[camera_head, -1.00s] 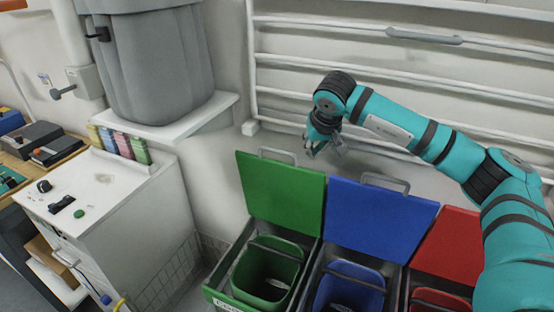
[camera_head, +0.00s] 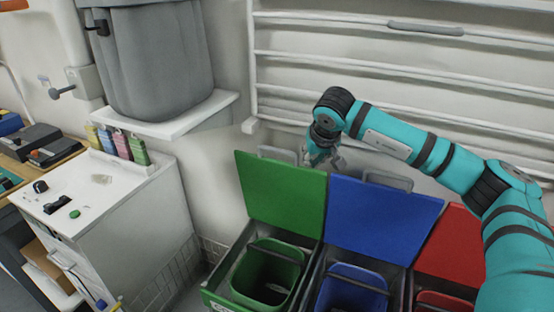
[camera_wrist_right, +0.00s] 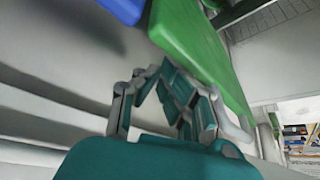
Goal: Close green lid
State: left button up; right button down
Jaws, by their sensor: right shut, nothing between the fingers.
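The green lid (camera_head: 280,195) stands raised at the back of the green bin (camera_head: 266,278), with a grey handle loop at its top edge. My right gripper (camera_head: 325,163) is just above and behind the lid's upper right corner, by the gap to the blue lid. It is shut and empty. In the right wrist view the fingers (camera_wrist_right: 172,90) point toward the green lid (camera_wrist_right: 200,45), very close to its edge; I cannot tell whether they touch. My left gripper is not in view.
The blue lid (camera_head: 383,220) and the red lid (camera_head: 450,245) also stand raised, right of the green one. White wall rails (camera_head: 300,60) run behind my right arm. A white cabinet (camera_head: 130,215) stands at the left, below a shelf (camera_head: 185,122) with a grey container.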

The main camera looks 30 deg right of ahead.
jog(key=shift+s+f, duration=0.25)
jog(key=shift+f, duration=0.4)
jog(key=shift+s+a+f+b, duration=0.15)
jog(key=shift+s+a+b, duration=0.1)
jog(key=shift+s+a, duration=0.95)
jog(key=shift+s+a+f+b, duration=0.1)
jog(key=shift+s+a+b, duration=0.1)
jog(key=shift+s+a, duration=0.95)
notch_tip(320, 180, up, 10)
jog(key=p, duration=0.7)
send_over(306, 181)
jog(key=s+a, duration=0.2)
jog(key=s, duration=0.1)
jog(key=shift+r, duration=0.2)
jog(key=shift+w+f, duration=0.1)
